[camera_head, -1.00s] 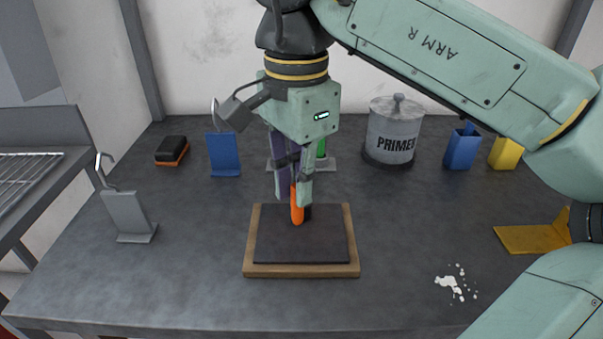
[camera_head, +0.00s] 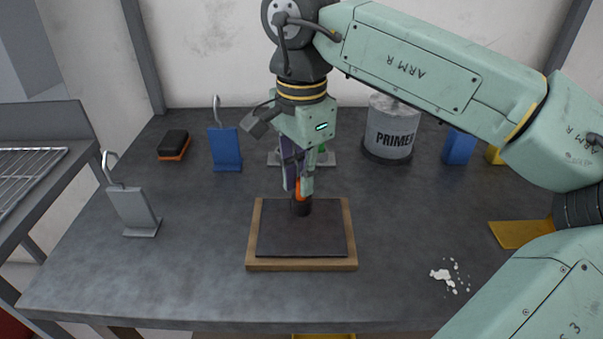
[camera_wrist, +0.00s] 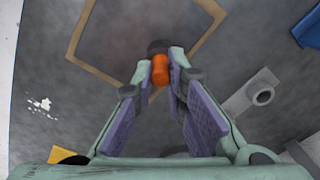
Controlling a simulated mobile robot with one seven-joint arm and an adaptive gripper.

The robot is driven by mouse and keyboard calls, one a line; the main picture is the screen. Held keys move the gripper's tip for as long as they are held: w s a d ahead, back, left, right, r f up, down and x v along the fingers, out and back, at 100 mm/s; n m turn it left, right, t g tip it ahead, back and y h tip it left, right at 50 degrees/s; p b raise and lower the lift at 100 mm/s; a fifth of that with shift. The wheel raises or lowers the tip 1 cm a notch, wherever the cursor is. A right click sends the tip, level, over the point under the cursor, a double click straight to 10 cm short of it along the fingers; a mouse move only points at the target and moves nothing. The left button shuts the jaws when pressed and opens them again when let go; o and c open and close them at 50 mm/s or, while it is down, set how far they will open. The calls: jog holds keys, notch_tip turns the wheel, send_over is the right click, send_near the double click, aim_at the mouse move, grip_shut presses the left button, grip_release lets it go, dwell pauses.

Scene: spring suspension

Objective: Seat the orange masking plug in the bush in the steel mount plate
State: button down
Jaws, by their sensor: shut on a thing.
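The orange masking plug (camera_head: 300,185) is between the fingertips of my gripper (camera_head: 299,191), which is shut on it. The plug also shows between the fingers in the wrist view (camera_wrist: 160,69). A short dark cylinder (camera_head: 302,208) stands just below it in the head view, over the back part of the dark mat; I cannot tell whether the plug is above, behind or in it. Behind my gripper is a grey plate (camera_head: 275,159), partly hidden. In the wrist view a grey plate (camera_wrist: 240,99) carries a round ring with a dark opening (camera_wrist: 262,95), apart from the plug; this looks like the bush.
The wood-framed board (camera_head: 252,235) lies under the plug. A blue stand (camera_head: 225,150) and a grey hooked stand (camera_head: 134,212) are at left, the primer can (camera_head: 390,128) at back right. A white spill (camera_head: 443,276) is at front right. The front left is clear.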

jog(key=shift+f, duration=0.25)
jog(key=c, duration=1.6)
grip_release()
jog(key=shift+r, duration=0.1)
notch_tip(320, 180, up, 12)
jog(key=shift+r, duration=0.2)
